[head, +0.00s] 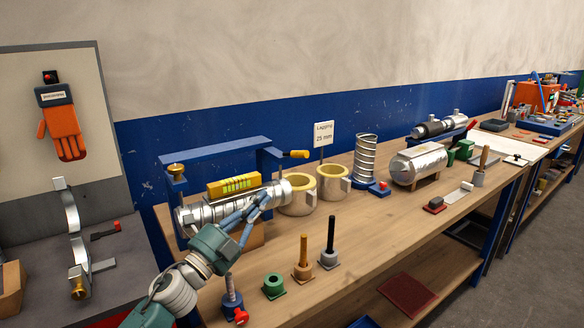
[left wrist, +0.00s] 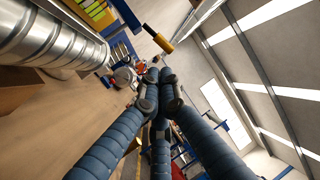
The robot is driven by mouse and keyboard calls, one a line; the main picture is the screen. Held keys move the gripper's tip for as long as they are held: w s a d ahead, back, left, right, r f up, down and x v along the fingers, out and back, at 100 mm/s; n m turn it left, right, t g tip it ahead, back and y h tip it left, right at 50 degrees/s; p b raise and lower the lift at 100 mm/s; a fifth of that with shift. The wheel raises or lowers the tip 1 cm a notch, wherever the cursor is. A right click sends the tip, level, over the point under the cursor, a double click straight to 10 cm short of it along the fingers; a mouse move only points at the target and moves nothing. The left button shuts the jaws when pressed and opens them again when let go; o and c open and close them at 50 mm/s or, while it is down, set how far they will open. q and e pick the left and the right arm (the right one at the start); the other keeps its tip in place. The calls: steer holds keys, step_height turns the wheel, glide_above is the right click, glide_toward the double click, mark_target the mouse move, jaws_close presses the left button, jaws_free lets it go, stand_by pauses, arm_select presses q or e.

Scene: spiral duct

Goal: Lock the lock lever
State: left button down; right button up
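A lever with a yellow grip (head: 295,154) sticks out to the right from the blue clamp frame (head: 215,152) on the bench; it looks like the lock lever. The grip also shows in the left wrist view (left wrist: 158,38). Under the frame lies a silver spiral duct (head: 215,208) with a yellow level (head: 234,186) on top. My left gripper (head: 264,196) is in front of the duct's right end, below the lever and apart from it. Its blue fingers (left wrist: 160,78) come together at the tips with nothing seen between them. My right gripper is not in view.
Two beige rings (head: 332,182) stand right of the duct, near a sign (head: 324,133). An upright spiral duct (head: 366,158) stands further right. Short posts (head: 303,258) and a green ring (head: 274,285) are along the bench's front. Bare wood (head: 385,215) lies to the right.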

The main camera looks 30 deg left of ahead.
arm_select(q)
steer(key=p, duration=0.4)
glide_toward(300, 154)
steer(key=w, duration=0.6)
steer(key=shift+w+a+r, duration=0.15)
steer(key=shift+w+a, duration=0.05)
steer(key=shift+w, duration=0.35)
steer(key=shift+w+d+n+y, duration=0.2)
steer(key=shift+n+y, duration=0.15)
steer(key=shift+y, duration=0.35)
steer(key=shift+w+d+n+y, duration=0.15)
steer(key=shift+n+y, duration=0.2)
steer(key=shift+y, duration=0.35)
steer(key=w+n+g+y+b, duration=0.2)
steer(key=w+n+y+b, duration=0.2)
steer(key=w+y+b, duration=0.2)
steer(key=y+b, duration=0.2)
steer(key=shift+w+n+g+y, duration=0.3)
steer(key=shift+n, duration=0.1)
